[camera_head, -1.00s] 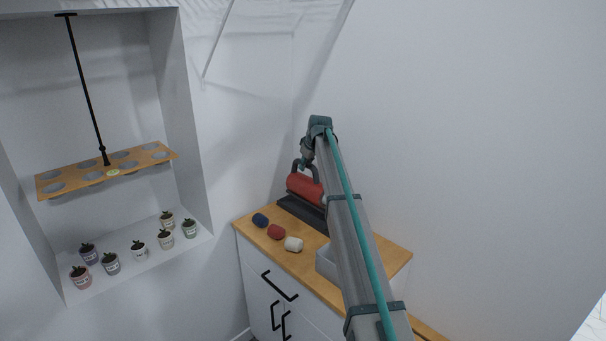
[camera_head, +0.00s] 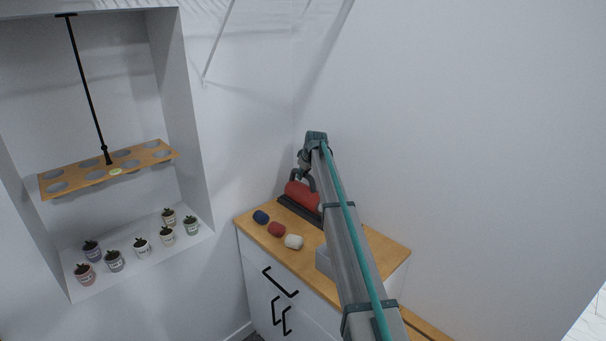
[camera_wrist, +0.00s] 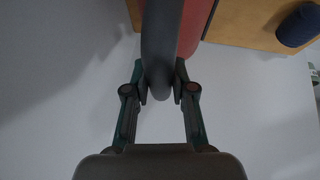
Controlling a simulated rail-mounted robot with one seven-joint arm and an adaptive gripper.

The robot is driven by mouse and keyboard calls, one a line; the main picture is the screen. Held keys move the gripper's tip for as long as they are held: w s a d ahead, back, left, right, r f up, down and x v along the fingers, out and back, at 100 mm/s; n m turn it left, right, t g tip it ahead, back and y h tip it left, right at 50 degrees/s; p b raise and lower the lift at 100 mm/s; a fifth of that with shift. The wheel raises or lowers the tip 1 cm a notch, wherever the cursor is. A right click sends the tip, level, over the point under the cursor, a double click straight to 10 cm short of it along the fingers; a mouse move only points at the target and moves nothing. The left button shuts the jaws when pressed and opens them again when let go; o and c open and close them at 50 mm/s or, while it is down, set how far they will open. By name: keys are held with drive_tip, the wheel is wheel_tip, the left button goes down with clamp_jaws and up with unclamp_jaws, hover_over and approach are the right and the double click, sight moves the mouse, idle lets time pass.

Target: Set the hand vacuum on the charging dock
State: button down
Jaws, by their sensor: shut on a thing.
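The hand vacuum has a red body (camera_head: 299,194) and a dark looped handle (camera_wrist: 160,45). My gripper (camera_wrist: 160,92) is shut on the handle, with one finger on each side of it. In the head view my gripper (camera_head: 302,177) is above the vacuum at the back of the cabinet top. The dark, long charging dock (camera_head: 297,209) lies on the cabinet top just under and in front of the red body. The vacuum looks very close to the dock; I cannot tell whether they touch. My arm hides the right end of both.
The wooden cabinet top (camera_head: 271,244) holds a blue roll (camera_head: 261,217), a red roll (camera_head: 276,229) and a white roll (camera_head: 293,241) in front of the dock. A grey bin (camera_head: 323,262) is partly behind my arm. Walls stand close behind. Several potted plants fill the left niche.

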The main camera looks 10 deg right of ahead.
drive_tip(key=c, duration=1)
unclamp_jaws()
drive_tip(key=shift+o, duration=0.2)
drive_tip(key=shift+r, duration=0.1)
drive_tip(key=b+v, duration=0.3)
drive_tip(key=v, duration=0.9)
